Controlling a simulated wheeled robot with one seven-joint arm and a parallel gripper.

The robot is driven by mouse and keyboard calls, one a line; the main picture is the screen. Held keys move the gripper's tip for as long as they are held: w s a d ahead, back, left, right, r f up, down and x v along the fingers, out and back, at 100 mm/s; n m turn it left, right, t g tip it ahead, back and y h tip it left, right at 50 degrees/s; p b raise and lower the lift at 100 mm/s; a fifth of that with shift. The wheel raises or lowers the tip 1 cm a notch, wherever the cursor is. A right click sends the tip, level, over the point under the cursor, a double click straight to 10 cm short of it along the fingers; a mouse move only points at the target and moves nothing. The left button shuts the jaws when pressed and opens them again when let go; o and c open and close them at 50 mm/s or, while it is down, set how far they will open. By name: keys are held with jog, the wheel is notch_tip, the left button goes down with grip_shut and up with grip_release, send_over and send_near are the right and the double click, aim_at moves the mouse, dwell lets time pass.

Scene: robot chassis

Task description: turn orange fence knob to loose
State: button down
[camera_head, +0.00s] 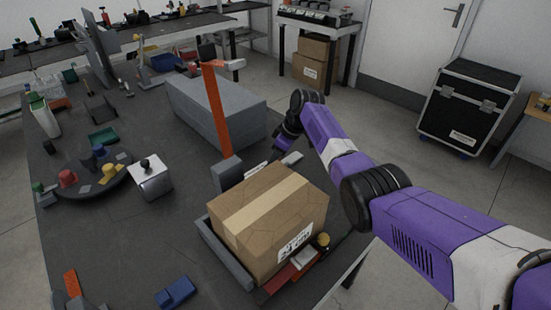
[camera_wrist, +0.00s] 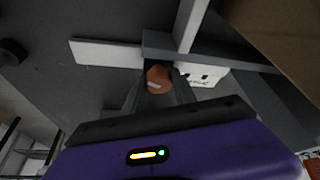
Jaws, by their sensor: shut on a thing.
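The orange fence knob (camera_wrist: 158,78) shows in the wrist view, rounded with a pale mark on its face. My gripper (camera_wrist: 160,92) has its two dark fingers on either side of the knob and is shut on it. The knob sits beside a grey bar, with pale bars (camera_wrist: 105,53) running off it. Whether the knob is tight or loose cannot be told. In the head view my wrist (camera_head: 287,132) reaches down behind the cardboard box; the knob and fingertips are hidden there.
The cardboard box (camera_head: 268,215) sits in a grey tray (camera_head: 225,258) close to my gripper. A tall orange post (camera_head: 216,110) stands left of my wrist, before a long grey block (camera_head: 225,108). A round dark tray (camera_head: 92,187) with coloured pieces lies further left.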

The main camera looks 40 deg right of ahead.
jog(key=c, duration=1.3)
grip_release()
jog(key=shift+r, duration=0.1)
jog(key=v, duration=0.7)
jog(key=shift+r, duration=0.3)
jog(key=shift+s+d, duration=0.1)
